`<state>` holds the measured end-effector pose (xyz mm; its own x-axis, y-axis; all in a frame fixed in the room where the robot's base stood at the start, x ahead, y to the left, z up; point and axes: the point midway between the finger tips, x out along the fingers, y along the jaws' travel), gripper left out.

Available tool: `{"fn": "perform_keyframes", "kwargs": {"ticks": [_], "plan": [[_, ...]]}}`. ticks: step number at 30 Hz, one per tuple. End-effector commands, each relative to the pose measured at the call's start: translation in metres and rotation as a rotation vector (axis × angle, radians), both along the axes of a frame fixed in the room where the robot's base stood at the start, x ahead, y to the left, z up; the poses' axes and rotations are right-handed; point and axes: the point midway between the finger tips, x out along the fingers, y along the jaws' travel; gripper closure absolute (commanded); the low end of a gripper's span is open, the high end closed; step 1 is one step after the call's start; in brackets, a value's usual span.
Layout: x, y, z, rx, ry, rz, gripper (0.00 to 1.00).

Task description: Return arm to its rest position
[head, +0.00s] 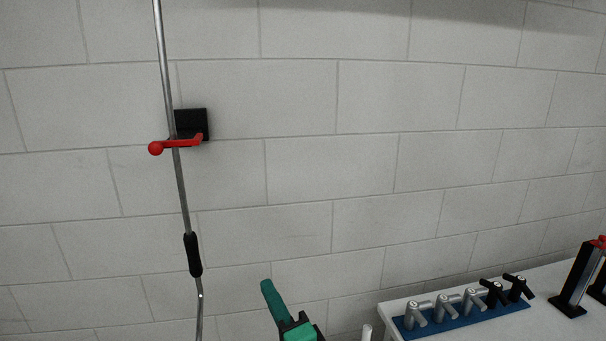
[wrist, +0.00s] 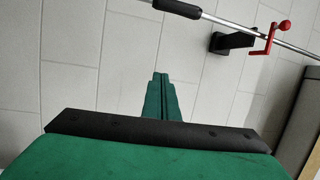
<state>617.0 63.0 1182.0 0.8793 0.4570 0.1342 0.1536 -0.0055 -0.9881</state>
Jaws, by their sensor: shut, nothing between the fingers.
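My gripper (head: 272,295) shows at the bottom of the head view, its green fingers pointing up and slightly left. In the wrist view my gripper (wrist: 161,80) has its two green fingers pressed together, with nothing between them. It is apart from everything around it. The rest of my arm is out of view below the head picture.
A metal rod (head: 182,190) with a black grip (head: 193,254) stands at left before the block wall. A red handle (head: 178,144) sits by a black wall bracket (head: 191,123). At lower right, a white table (head: 547,278) bears a blue rack (head: 468,321) of several handled pieces.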

Motion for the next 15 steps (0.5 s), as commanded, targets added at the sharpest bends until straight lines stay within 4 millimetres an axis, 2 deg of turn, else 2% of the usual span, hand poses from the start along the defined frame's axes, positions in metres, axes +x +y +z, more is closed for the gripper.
{"fn": "perform_keyframes", "kwargs": {"ticks": [1,3,8,15], "plan": [[-0.003,-0.003,-0.022,-0.020,0.010,-0.027,1.00],[-0.007,-0.008,-0.046,-0.056,0.012,-0.069,1.00],[-0.022,-0.021,-0.101,-0.152,0.017,-0.160,1.00],[-0.061,-0.040,-0.176,-0.334,0.031,-0.279,1.00]]}}
